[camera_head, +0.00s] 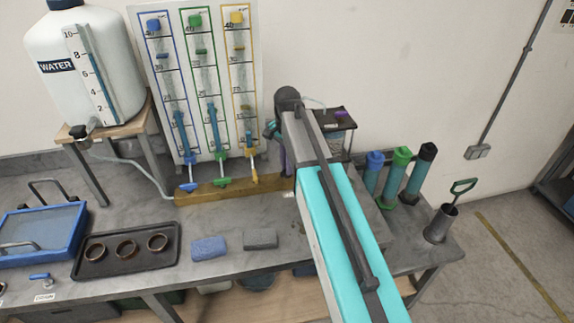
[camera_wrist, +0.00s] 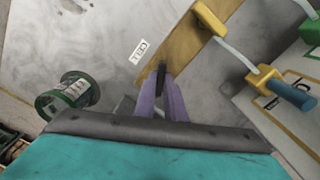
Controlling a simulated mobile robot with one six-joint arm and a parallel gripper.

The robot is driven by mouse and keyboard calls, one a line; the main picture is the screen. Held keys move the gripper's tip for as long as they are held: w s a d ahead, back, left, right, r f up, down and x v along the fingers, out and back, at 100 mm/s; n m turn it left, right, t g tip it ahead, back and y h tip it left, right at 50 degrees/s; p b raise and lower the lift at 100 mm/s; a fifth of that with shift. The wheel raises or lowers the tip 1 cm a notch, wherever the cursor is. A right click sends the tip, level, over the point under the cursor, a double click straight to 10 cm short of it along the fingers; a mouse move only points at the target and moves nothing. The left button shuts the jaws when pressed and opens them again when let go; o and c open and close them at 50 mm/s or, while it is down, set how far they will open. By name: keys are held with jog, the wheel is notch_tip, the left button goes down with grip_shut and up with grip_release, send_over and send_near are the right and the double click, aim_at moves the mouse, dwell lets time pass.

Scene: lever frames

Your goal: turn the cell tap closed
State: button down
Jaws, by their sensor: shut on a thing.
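A small white label reading CELL (camera_wrist: 140,48) lies beside the wooden rail (camera_wrist: 190,50) in the wrist view. A narrow black handle (camera_wrist: 161,70), which looks like the cell tap's, stands at the rail's end by this label. My gripper (camera_wrist: 163,92) has its purple fingers closed around the handle's lower visible part. The tap's body and its exact angle are hidden by the fingers. In the head view my arm covers the tap. Only a bit of purple finger shows left of the arm, and the CELL label (camera_head: 289,194) is just visible.
Blue (camera_head: 188,186), green (camera_head: 222,182) and yellow (camera_head: 254,179) tap levers stand along the rail to the left, below the tube panel (camera_head: 148,95). Blue and grey blocks lie on the bench front.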

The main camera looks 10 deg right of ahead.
jog(key=m, duration=0.6)
dwell(0.5)
jog(key=c, duration=1.8)
grip_release()
jog(key=shift+r+b, duration=1.55)
jog(key=shift+r, duration=5.35)
jog(key=shift+r, duration=0.1)
